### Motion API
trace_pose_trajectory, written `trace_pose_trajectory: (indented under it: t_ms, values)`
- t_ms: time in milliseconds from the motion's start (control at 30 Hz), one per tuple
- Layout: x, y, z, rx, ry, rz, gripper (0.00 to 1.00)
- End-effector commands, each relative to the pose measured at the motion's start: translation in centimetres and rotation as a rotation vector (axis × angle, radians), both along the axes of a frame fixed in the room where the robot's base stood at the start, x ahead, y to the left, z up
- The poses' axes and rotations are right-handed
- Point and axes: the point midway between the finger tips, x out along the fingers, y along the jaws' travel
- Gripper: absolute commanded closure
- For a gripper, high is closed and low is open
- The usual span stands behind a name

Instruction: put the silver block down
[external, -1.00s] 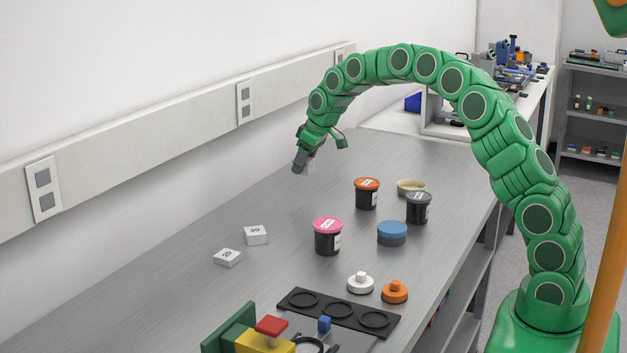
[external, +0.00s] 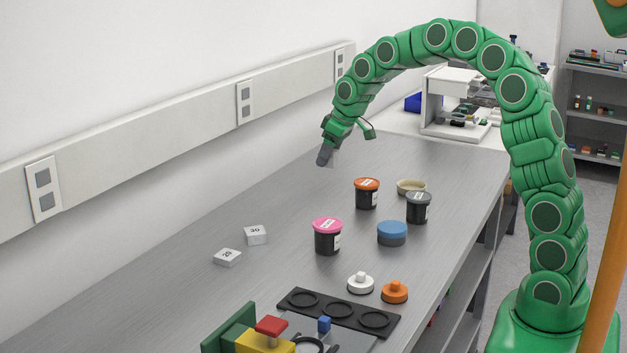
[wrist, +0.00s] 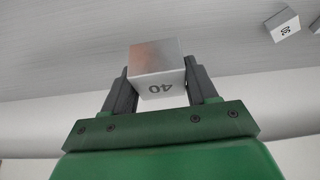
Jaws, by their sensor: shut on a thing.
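My gripper (external: 327,157) is shut on a silver block (wrist: 157,62) marked 40, with one dark finger on each side of it. Bench surface shows beyond the block in the wrist view. I cannot tell the exact gap beneath the block.
Two silver blocks, one marked 30 (external: 255,235) and another (external: 228,257), lie nearer on the bench. Orange-lidded (external: 367,194), pink-lidded (external: 327,238) and dark-lidded (external: 419,208) jars, a blue-topped round item (external: 392,233) and a beige dish (external: 411,187) stand to the right.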

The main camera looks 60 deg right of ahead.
Motion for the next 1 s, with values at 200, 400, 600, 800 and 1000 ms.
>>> trace_pose_trajectory:
  t_ms: [200, 400, 600, 800, 1000]
  values:
    - [-1.0, 3.1, 0.5, 0.003, -0.001, -0.001, 0.83]
    - [-3.0, 8.2, 0.7, 0.005, -0.001, -0.019, 0.83]
    - [-5.3, 11.9, 0.6, 0.003, 0.002, -0.044, 0.83]
    - [-6.5, 13.4, 0.3, 0.001, 0.001, -0.062, 0.83]
    - [-5.5, 13.5, -0.3, 0.001, 0.001, -0.067, 0.83]
